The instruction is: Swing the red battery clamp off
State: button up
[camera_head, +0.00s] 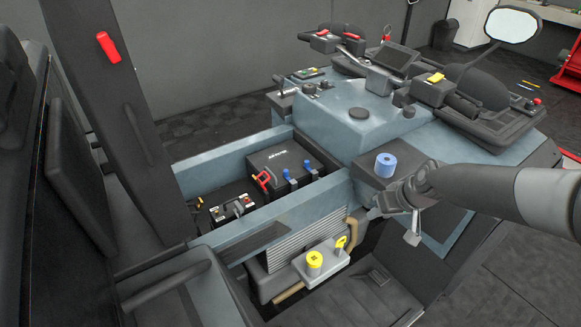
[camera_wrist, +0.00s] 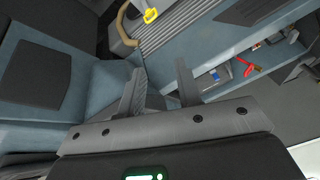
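The red battery clamp (camera_head: 263,181) sits at the near left end of the black battery (camera_head: 283,162), inside the open bay. In the wrist view the red clamp (camera_wrist: 251,67) shows at the right, beyond the bay's wall. My gripper (camera_head: 394,222) is to the right of the bay, outside its wall and well apart from the clamp. In the wrist view my gripper (camera_wrist: 160,70) has its two fingers spread with nothing between them, so it is open and empty.
Blue caps (camera_head: 287,174) stand beside the clamp on the battery. The bay's blue-grey side wall (camera_head: 310,205) lies between my gripper and the clamp. A blue knob (camera_head: 385,165) is close to my gripper. A yellow knob (camera_head: 314,259) is lower left. A raised dark panel (camera_head: 110,120) stands left.

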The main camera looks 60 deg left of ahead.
jog(key=s+a+f+g+y, duration=0.2)
jog(key=s+a, duration=0.3)
jog(key=a, duration=0.8)
jog(key=s+a+f+g+y, duration=0.2)
jog(key=s+a+f+y, duration=0.1)
jog(key=a, duration=1)
jog(key=s+a+f+g+y, duration=0.2)
jog(key=s+a, duration=0.4)
jog(key=a, duration=0.6)
jog(key=shift+s+a+f+y, duration=0.35)
jog(key=shift+a+f+y, duration=0.05)
jog(key=shift+f+y, duration=0.25)
grip_shut()
jog(key=shift+r, duration=0.1)
